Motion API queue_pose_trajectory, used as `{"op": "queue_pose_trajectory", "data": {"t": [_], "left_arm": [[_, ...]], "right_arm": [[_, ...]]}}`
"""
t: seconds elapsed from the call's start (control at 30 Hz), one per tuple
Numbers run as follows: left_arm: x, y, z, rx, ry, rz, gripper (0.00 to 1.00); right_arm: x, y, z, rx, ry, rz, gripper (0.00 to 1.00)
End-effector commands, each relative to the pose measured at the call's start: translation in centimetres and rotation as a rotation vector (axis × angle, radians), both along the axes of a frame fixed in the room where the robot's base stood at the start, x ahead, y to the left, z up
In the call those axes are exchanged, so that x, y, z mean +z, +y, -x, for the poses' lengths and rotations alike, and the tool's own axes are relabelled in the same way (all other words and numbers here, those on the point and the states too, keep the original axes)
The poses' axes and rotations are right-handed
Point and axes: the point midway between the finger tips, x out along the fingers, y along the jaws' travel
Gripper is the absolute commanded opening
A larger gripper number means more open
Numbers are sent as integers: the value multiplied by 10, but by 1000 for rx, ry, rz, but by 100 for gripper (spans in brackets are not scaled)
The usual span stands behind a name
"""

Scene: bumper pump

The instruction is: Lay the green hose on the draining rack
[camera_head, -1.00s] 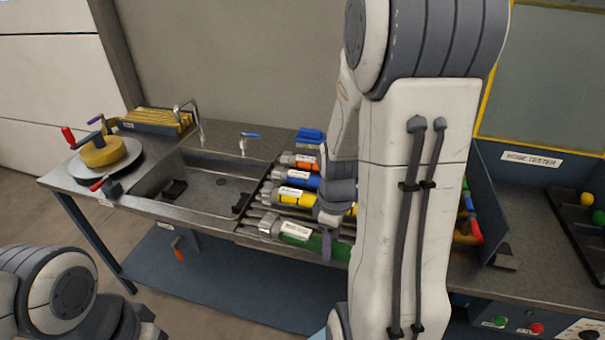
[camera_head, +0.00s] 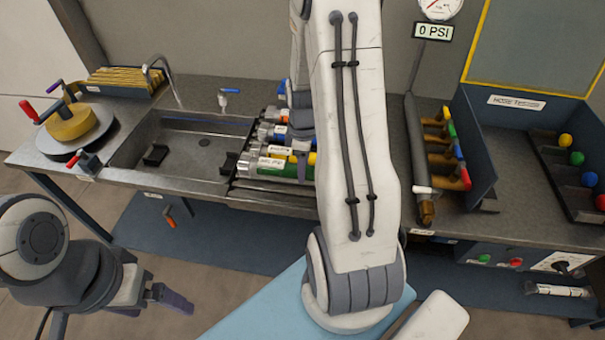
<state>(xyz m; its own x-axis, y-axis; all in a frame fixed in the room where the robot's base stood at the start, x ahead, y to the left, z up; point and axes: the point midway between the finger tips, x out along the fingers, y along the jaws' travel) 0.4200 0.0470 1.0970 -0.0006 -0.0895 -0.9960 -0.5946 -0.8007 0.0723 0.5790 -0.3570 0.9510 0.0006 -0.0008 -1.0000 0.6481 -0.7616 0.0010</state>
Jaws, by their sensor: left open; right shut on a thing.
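The green hose (camera_head: 285,169) has a pale label and a metal end and lies lengthwise over the front part of the draining rack (camera_head: 268,187), right of the sink. Yellow (camera_head: 282,151), blue (camera_head: 266,132) and orange (camera_head: 283,116) hoses lie behind it. My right gripper (camera_head: 302,165) is shut on the green hose, with a purple finger in front of it. My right arm hides the hose's right part. I cannot tell whether the hose touches the rack. My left gripper (camera_head: 118,308) is open and empty at the lower left, away from the bench.
The sink (camera_head: 190,145) holds small dark blocks. A turntable with a yellow disc (camera_head: 72,122) stands left of it. The hose tester (camera_head: 515,101) and a holder with coloured ends (camera_head: 447,150) stand right. A gauge reads 0 PSI (camera_head: 433,31).

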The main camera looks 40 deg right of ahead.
Motion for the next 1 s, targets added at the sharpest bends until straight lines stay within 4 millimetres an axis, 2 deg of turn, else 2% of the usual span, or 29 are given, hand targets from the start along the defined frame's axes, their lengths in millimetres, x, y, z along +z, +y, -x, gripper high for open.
{"op": "queue_pose_trajectory", "data": {"t": [0.13,0.3,0.4,0.8,0.83,0.87,0.9,1.0], "left_arm": [[3,0,0,0,0,0,89],[7,0,0,0,0,0,89],[8,0,0,0,0,0,89],[4,0,0,0,0,0,89],[5,0,0,0,0,0,89],[5,0,0,0,0,0,89],[5,0,0,0,0,0,89],[5,0,0,0,0,0,89]], "right_arm": [[-8,0,-4,1,2,-1,0],[-33,1,-3,1,3,-2,0],[-40,0,-4,1,1,-1,0],[-46,0,-4,2,-1,1,0],[-45,0,-4,2,0,0,63],[-45,0,-3,2,0,0,75],[-45,0,-3,2,0,0,82],[-45,0,-3,1,0,0,82]]}}
